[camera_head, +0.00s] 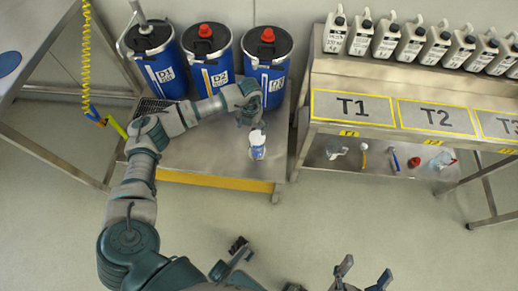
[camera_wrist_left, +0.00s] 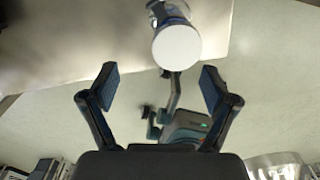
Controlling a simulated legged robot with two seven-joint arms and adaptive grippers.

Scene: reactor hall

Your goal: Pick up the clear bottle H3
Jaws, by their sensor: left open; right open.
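A small clear container with a white round lid and blue markings (camera_head: 257,146) stands on the low steel platform (camera_head: 205,153), near its front right. Its label is too small to read as H3. In the left wrist view the container (camera_wrist_left: 177,43) is beyond the fingertips, slightly right of the middle, touching neither finger. My left gripper (camera_head: 250,117) is just behind it in the head view; its fingers are spread and empty in the left wrist view (camera_wrist_left: 160,85). My right gripper (camera_head: 363,274) is open and empty at the bottom of the head view, over the floor.
To the right, a steel table (camera_head: 330,80) carries several white jugs (camera_head: 386,37) and marked zones T1 to T3. Its lower shelf holds small tools and clear vessels (camera_head: 335,149). The floor in front is clear.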

